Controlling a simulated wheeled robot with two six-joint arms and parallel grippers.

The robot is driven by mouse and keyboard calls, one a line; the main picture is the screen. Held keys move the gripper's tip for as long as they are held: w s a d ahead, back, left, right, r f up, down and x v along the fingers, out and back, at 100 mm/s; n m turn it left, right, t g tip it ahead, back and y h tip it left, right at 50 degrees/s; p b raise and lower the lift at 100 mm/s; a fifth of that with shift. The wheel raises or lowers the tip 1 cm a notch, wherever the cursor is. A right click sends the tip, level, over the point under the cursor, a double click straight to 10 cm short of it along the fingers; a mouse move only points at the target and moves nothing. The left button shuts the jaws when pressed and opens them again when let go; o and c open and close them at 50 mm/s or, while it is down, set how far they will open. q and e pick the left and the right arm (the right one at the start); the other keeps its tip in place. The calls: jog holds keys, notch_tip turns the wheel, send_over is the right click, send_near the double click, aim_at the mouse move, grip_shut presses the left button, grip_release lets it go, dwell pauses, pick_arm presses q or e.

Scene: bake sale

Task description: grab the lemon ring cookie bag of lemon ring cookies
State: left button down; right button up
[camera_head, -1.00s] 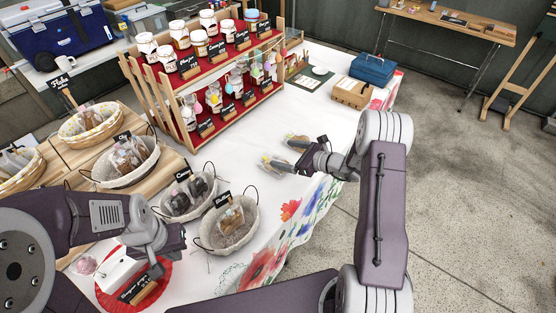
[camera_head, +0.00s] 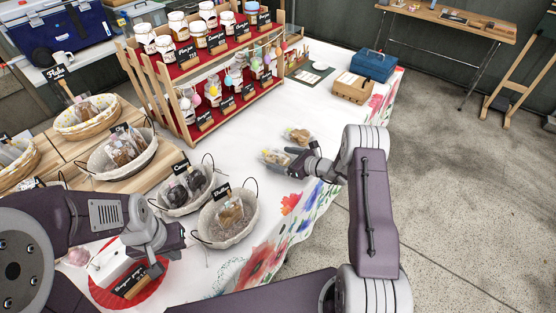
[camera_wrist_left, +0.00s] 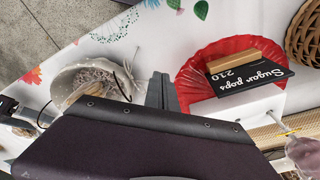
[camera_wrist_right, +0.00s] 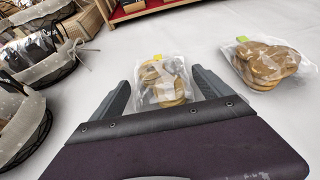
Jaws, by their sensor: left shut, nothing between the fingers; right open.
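Two clear bags of pale round cookies lie on the white tablecloth. The near bag (camera_head: 274,158) is just off the tips of my right gripper (camera_head: 291,161). In the right wrist view this bag (camera_wrist_right: 165,82), with a yellow-green piece on it, lies between and ahead of the open fingers (camera_wrist_right: 160,82). The other bag (camera_head: 298,136) lies farther back and shows on the right in the right wrist view (camera_wrist_right: 266,62). I cannot read which holds lemon rings. My left gripper (camera_head: 180,238) is shut and empty above the table's near left part.
Wicker baskets of bagged goods (camera_head: 228,240) line the left, with a red shelf of jars (camera_head: 215,60) behind. A red tray with a Sugar pops sign (camera_wrist_left: 245,72) is near my left gripper. The cloth around the bags is mostly clear.

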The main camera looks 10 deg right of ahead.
aim_at(278, 156)
jog(key=shift+x, duration=1.15)
jog(key=c, duration=1)
notch_tip(278, 156, up, 5)
jog(key=shift+f, duration=0.25)
jog(key=s+a+r+p+v, duration=0.1)
jog(key=a+v, duration=0.1)
jog(key=v, duration=1.1)
jog(key=shift+a+r, duration=0.2)
jog(key=shift+r, duration=0.25)
